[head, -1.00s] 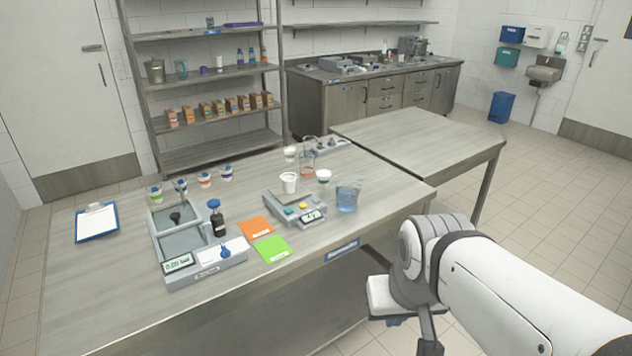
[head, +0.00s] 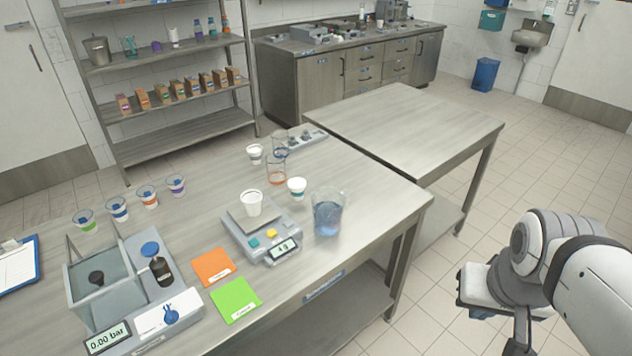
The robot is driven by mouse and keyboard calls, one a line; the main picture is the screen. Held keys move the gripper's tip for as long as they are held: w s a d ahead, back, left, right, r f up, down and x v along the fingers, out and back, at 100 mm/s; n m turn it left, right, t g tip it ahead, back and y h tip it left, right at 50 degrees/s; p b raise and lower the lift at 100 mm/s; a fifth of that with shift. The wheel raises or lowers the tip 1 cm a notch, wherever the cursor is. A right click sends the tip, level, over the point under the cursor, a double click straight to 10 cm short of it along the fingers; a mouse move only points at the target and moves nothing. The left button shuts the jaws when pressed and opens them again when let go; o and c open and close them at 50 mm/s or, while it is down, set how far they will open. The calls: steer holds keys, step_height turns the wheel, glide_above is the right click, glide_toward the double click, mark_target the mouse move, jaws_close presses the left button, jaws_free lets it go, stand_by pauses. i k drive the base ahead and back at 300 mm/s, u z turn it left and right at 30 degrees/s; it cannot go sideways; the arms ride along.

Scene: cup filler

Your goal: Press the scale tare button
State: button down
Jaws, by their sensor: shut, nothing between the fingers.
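The scale (head: 262,232) stands on the near table with a white cup (head: 251,203) on its pan. On its front sloping panel are a teal button (head: 254,242), a yellow button (head: 271,233) and a small display (head: 284,249). The button labels are too small to read, so I cannot tell which is tare. My gripper (head: 517,345) shows only in part at the lower right, beyond the table's right edge and well apart from the scale. It is shut and its tips are cut off by the frame.
A beaker of blue liquid (head: 327,213) stands right of the scale, with a small white cup (head: 297,188) behind it. Orange (head: 213,266) and green (head: 236,299) cards lie to the left. A pressure device (head: 120,285) stands farther left. Floor is clear between table and arm.

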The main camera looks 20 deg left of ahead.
mark_target(271, 233)
steer(key=u, duration=0.2)
steer(key=i, duration=0.9)
steer(key=u, duration=0.55)
